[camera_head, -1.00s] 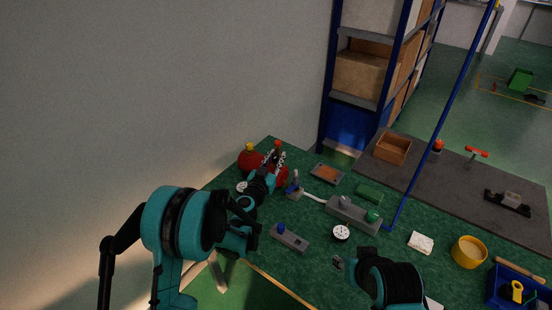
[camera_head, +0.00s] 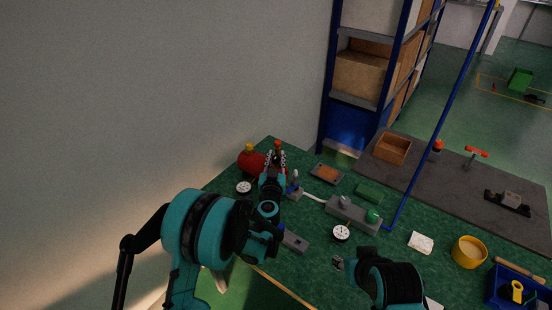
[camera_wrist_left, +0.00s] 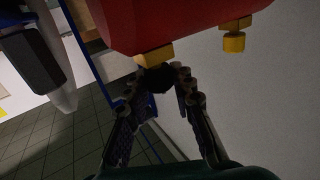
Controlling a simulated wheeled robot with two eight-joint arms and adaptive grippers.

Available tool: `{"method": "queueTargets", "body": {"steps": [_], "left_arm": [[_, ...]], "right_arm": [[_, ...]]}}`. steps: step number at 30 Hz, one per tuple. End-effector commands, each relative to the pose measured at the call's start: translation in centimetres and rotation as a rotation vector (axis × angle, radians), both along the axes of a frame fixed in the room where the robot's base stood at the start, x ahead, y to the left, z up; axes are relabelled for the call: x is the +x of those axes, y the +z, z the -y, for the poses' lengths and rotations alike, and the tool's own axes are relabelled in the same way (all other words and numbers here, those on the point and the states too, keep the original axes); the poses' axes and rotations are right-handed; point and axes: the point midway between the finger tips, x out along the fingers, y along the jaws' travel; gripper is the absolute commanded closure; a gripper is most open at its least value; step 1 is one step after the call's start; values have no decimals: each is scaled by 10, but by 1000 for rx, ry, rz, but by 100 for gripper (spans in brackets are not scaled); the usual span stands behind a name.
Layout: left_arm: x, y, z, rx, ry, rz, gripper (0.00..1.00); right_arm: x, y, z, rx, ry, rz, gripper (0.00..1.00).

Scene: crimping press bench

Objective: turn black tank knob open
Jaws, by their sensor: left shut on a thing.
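The red tank (camera_head: 249,161) lies at the far left corner of the green bench. It also fills the top of the left wrist view (camera_wrist_left: 180,18), with a brass fitting (camera_wrist_left: 154,56) under it. The black knob (camera_wrist_left: 158,79) sits at that fitting, dark and partly hidden between the fingers. My left gripper (camera_head: 273,160) is at the tank's right end. In the left wrist view its fingers (camera_wrist_left: 163,82) are closed around the knob. My right gripper (camera_head: 339,264) hangs over the bench's front, away from the tank; its finger gap is too small to judge.
A white-faced gauge (camera_head: 244,187) lies by the tank. A grey box with a green button (camera_head: 374,216), another gauge (camera_head: 341,233) and a yellow cup (camera_head: 468,252) stand to the right. A blue post (camera_head: 440,125) rises behind. A wall bounds the left.

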Motion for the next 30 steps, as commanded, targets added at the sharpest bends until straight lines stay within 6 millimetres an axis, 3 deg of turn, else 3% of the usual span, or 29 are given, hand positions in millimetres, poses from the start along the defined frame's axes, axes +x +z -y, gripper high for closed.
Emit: {"method": "queueTargets", "body": {"steps": [30], "left_arm": [[2,0,3,0,952,0,100]], "right_arm": [[0,1,0,0,0,0,60]]}}
